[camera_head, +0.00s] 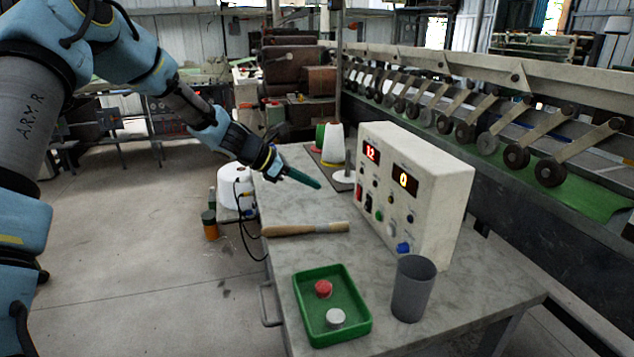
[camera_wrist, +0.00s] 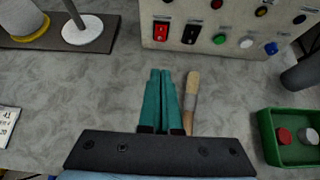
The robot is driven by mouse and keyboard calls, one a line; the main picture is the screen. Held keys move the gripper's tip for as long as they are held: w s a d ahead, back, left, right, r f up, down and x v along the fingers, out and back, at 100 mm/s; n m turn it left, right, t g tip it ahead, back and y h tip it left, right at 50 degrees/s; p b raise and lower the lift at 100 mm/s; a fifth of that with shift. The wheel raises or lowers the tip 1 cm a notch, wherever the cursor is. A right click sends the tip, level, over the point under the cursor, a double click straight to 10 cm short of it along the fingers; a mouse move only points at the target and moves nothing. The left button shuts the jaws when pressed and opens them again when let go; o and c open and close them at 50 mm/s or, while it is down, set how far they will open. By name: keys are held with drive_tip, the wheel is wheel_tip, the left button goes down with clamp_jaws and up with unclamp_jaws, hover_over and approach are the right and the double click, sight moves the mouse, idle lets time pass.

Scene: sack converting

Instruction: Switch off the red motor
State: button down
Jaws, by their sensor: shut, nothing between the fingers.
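A cream control box (camera_head: 415,190) stands on the grey table. Its left display (camera_head: 372,152) glows red and seems to read 12; the right display (camera_head: 405,180) reads 0. Below the left display is a red rocker switch (camera_head: 360,191), also in the wrist view (camera_wrist: 161,31). A black rocker switch (camera_head: 368,203) sits beside it, also in the wrist view (camera_wrist: 191,33). The switch labels are too small to read. My gripper (camera_head: 317,185), with teal fingers, is shut and empty above the table, apart from the box; in the wrist view its fingertips (camera_wrist: 160,72) point towards the switches.
A wooden-handled tool (camera_head: 305,229) lies on the table near my fingers. A green tray (camera_head: 299,299) with a red and a white piece and a grey cup (camera_head: 412,288) stand nearer the front. Thread cones (camera_head: 333,145) stand behind. Green, white and blue knobs (camera_wrist: 271,47) line the panel.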

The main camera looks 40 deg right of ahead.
sight(358, 192)
drive_tip(key=p+x, duration=0.1)
drive_tip(key=x, duration=0.5)
drive_tip(key=r+p+x, duration=0.1)
drive_tip(key=x, duration=0.2)
drive_tip(key=shift+s+d+f+p, duration=0.15)
drive_tip(key=shift+s+d+p, duration=0.15)
drive_tip(key=shift+d, duration=0.25)
drive_tip(key=shift+s+d+f, duration=0.2)
drive_tip(key=shift+d, duration=0.55)
drive_tip(key=shift+s+d+f, duration=0.1)
drive_tip(key=shift+d+f, duration=0.15)
drive_tip(key=shift+d, duration=0.05)
drive_tip(key=shift+r, duration=0.3)
drive_tip(key=shift+r+p, duration=0.75)
